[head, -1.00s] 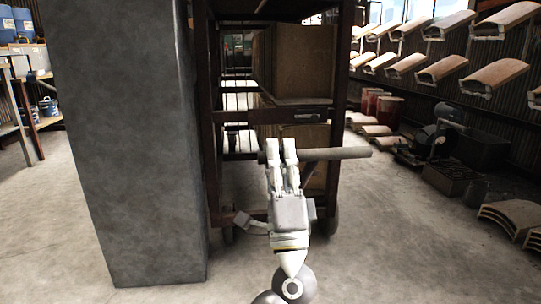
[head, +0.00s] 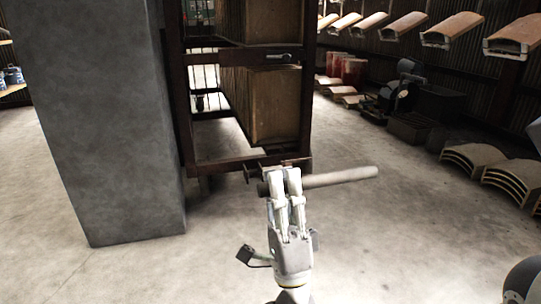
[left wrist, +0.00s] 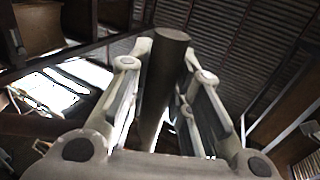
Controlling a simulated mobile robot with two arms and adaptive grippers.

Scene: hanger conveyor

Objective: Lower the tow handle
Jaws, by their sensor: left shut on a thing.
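The tow handle (head: 340,178) is a grey-brown round bar lying nearly level across the picture, its right end slightly higher. It is just in front of the lower edge of a dark cart (head: 225,168). My left gripper (head: 284,180) is shut on the bar near its left end, with fingers pointing away from me. In the left wrist view the bar (left wrist: 165,80) runs between the two fingers (left wrist: 165,95). The link from bar to cart is mostly hidden behind the gripper. My right gripper is not in view.
A thick grey pillar (head: 105,120) stands close on the left. The cart carries large brown boxes (head: 275,105). Curved panels (head: 480,160) and a dark machine (head: 400,90) line the right wall. The concrete floor (head: 390,240) around the handle is clear.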

